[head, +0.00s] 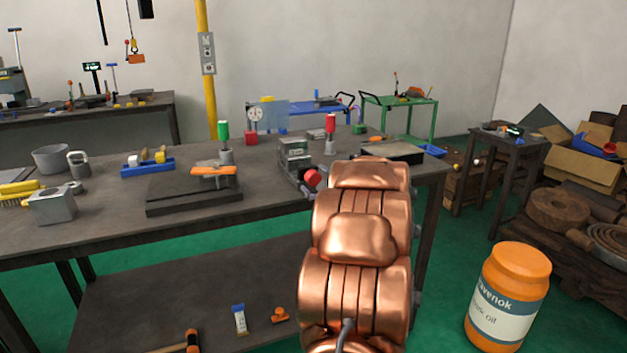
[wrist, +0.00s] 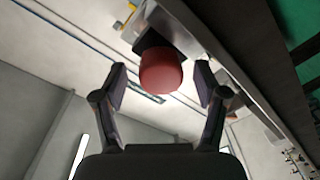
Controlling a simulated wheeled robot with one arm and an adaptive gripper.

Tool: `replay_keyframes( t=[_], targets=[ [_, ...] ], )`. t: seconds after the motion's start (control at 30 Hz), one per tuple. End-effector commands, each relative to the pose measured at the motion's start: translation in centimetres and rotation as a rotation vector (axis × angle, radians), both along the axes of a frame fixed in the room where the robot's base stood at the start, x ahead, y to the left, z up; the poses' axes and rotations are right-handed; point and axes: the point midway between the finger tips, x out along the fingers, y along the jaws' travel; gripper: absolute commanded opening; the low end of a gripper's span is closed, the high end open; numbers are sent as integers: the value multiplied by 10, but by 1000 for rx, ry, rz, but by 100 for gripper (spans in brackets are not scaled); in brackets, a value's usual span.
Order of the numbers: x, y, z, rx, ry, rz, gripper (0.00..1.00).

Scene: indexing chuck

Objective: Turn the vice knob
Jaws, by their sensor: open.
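The vice (head: 294,155) is a grey metal block on the workbench, with a red knob (head: 312,178) at its front right. In the head view my copper-coloured arm stands in front of the bench and hides part of the vice area, and my gripper is hidden. In the wrist view the red knob (wrist: 161,72) lies ahead, on the end of a dark shaft. My gripper (wrist: 161,80) is open, with one finger on each side of the knob. Gaps show between both fingers and the knob. I cannot tell how deep the knob sits between the fingertips.
The workbench (head: 110,238) holds a dark plate (head: 190,192) with an orange-handled tool left of the vice. A dark tray (head: 392,152) lies right of it. An orange-lidded jar (head: 508,295) stands at the front right. In the wrist view the bench edge (wrist: 235,75) runs close on the right.

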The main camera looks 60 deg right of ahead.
Motion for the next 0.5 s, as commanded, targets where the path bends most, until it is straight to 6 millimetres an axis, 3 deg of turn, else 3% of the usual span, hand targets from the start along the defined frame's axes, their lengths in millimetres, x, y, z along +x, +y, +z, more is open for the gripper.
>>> replay_keyframes(
  t=[0.2,0.5],
  targets=[
    [11,-7,-1,1,1,-1,72],
    [12,-8,-1,2,1,-1,70]
  ],
)
